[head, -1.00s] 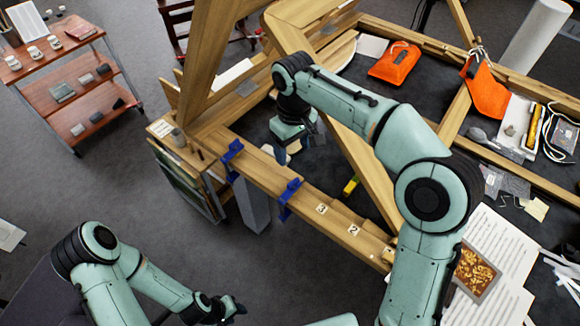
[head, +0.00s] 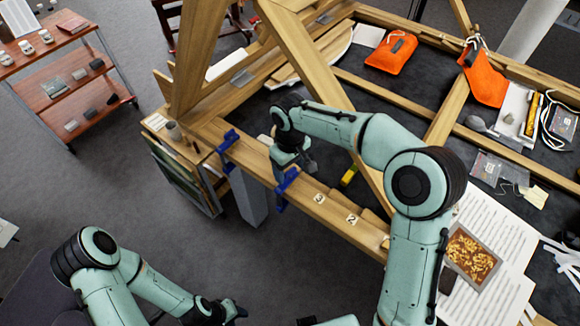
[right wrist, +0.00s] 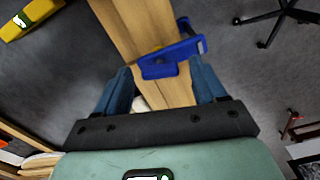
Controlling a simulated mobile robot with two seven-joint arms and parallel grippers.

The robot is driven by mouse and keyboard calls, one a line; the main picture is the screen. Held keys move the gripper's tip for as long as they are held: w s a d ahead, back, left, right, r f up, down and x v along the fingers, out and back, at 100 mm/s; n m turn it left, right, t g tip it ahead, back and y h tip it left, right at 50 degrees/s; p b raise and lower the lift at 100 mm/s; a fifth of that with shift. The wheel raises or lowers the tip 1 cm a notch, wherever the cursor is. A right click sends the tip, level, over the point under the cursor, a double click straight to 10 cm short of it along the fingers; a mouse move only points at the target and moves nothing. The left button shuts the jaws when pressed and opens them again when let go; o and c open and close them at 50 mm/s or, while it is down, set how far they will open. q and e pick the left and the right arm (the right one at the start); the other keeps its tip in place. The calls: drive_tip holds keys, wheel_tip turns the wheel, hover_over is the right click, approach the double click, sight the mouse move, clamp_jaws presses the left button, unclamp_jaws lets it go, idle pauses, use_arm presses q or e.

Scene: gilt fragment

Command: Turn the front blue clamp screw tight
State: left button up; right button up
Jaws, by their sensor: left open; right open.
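Two blue clamps sit on the front wooden beam (head: 325,212). The front blue clamp (head: 286,187) is the nearer one; the other blue clamp (head: 228,148) is further left along the beam. My right gripper (head: 306,168) is just above the beam beside the front clamp. In the right wrist view a blue clamp (right wrist: 170,63) shows beyond and between the spread fingers of my right gripper (right wrist: 163,85), which hold nothing. I cannot tell whether they touch the clamp. My left gripper (head: 236,310) is low, over the floor, away from the beam.
Orange pouches (head: 391,53), a yellow object (head: 349,175) and printed sheets (head: 500,235) lie within or beside the wooden frame. A diagonal timber (head: 315,60) rises behind my right arm. A red-brown shelf cart (head: 70,85) stands at left. The floor in front is clear.

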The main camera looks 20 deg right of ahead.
drive_tip(key=c, duration=1.1)
drive_tip(key=shift+o, duration=0.2)
drive_tip(key=shift+m, duration=0.3)
